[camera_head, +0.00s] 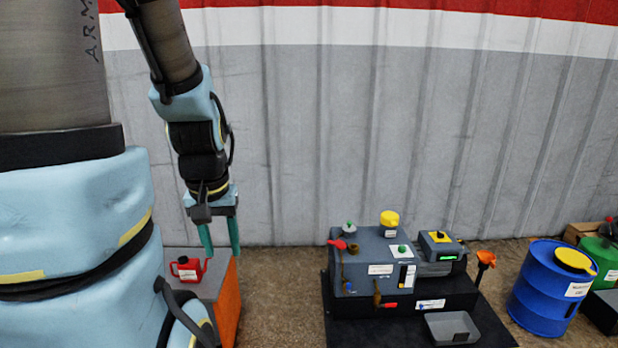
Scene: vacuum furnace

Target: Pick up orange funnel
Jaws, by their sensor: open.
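The orange funnel (486,260) stands at the right end of the grey furnace unit, its cone facing up and its narrow stem pointing down. It looks close beside the unit's small box, and what holds it up is hard to make out. My gripper (220,252) hangs at the left with its two teal fingers pointing down, open and empty. It is far to the left of the funnel, near a small red can (186,268).
The furnace unit (375,268), with several valves and a yellow cap (390,218), sits on a black base between my gripper and the funnel. A grey tray (452,328) lies in front. A blue drum (545,292) stands right of the funnel. A ribbed wall (330,130) closes the back.

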